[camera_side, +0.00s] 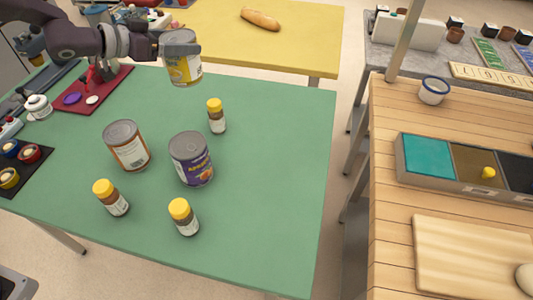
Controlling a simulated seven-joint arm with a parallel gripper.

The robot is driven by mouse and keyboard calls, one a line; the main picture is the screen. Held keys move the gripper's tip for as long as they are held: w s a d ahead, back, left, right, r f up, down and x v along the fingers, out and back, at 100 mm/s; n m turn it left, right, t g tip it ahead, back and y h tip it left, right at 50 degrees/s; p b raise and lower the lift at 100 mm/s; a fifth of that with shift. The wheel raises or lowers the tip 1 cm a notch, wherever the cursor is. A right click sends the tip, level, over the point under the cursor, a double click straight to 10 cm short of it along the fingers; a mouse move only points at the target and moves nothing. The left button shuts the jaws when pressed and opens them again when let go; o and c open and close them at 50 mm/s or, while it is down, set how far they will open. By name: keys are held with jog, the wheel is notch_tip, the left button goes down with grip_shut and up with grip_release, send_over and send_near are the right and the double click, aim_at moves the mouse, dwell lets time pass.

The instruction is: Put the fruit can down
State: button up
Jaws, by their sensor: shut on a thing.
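My gripper (194,49) is at the upper left, reaching in from the left edge. It is shut on a can (185,72) with a yellow and white label and holds it above the far edge of the green table (275,215). Two other cans stand on the green table: one with a white and orange label (130,152) and one with a purple label (193,167). I cannot read the held can's label clearly.
Several yellow-capped bottles stand around the cans, one at the back (217,122), one at front left (112,203) and one at front (184,222). A red mat (115,88) with small items lies at the back left. The green table's right side is clear.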

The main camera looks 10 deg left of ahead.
jog(key=s+d+m+g+h, duration=0.2)
jog(key=s+d, duration=0.7)
jog(key=d, duration=0.4)
jog(key=s+d+m+g+h, duration=0.1)
jog(key=s+d+m+h, duration=0.1)
jog(key=s+d, duration=0.85)
notch_tip(320, 180, down, 15)
jog(key=w+d, duration=0.1)
jog(key=shift+w+d, duration=0.35)
jog(key=shift+d, duration=0.05)
jog(key=shift+f, duration=0.15)
jog(key=o, duration=2.1)
jog(key=shift+f, duration=0.1)
